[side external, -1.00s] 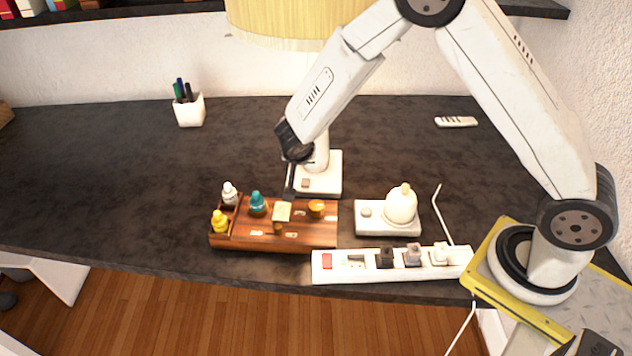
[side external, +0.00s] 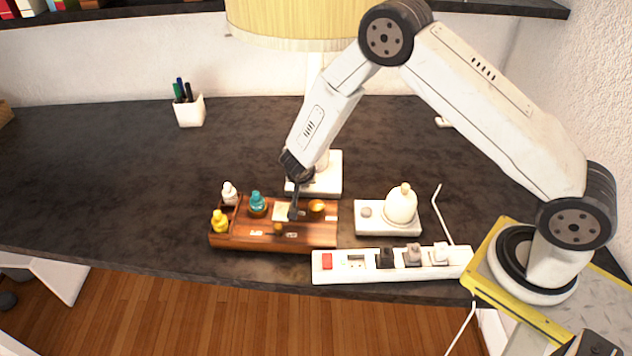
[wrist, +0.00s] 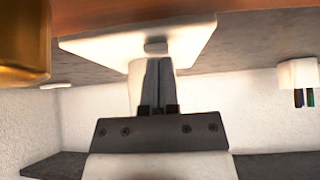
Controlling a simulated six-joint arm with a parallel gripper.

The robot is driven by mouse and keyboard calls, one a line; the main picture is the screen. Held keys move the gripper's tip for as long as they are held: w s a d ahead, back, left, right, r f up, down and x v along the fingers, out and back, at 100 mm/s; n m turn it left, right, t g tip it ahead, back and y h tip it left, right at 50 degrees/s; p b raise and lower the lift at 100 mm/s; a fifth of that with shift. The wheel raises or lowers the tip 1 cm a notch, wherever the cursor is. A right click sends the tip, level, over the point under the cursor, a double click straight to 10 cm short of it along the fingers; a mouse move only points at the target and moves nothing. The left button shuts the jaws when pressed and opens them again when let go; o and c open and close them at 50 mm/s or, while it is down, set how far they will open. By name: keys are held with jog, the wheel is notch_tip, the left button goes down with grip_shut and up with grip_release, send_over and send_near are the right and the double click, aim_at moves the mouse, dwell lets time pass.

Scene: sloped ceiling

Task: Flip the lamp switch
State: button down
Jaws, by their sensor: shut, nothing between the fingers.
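The lamp has a pale yellow shade (side external: 295,22) and a white square base (side external: 328,182) on the desk behind the wooden tray. A small grey switch (wrist: 155,46) shows on the base (wrist: 195,42) in the wrist view. My gripper (side external: 293,215) points down, shut and empty, its tips over the back part of the tray and in front of the lamp base. In the wrist view, my shut fingers (wrist: 159,64) line up with the switch, just below it in the picture. I cannot tell the gap. In the side view, my gripper covers the front left of the base.
The wooden tray (side external: 262,243) holds several small bottles and an orange knob (side external: 317,206). A white power strip (side external: 340,275) and a white device with a rounded top (side external: 401,205) stand to the right. A pen cup (side external: 190,111) stands at back left. The left desk is clear.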

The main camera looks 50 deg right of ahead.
jog(key=shift+f, duration=0.1)
jog(key=shift+s+a+f, duration=0.1)
jog(key=shift+f, duration=0.15)
jog(key=shift+r, duration=0.1)
dwell(0.4)
jog(key=shift+w+d+r, duration=0.3)
jog(key=shift+w+d, duration=0.15)
jog(key=shift+d, duration=0.05)
jog(key=shift+r, duration=0.1)
dwell(0.3)
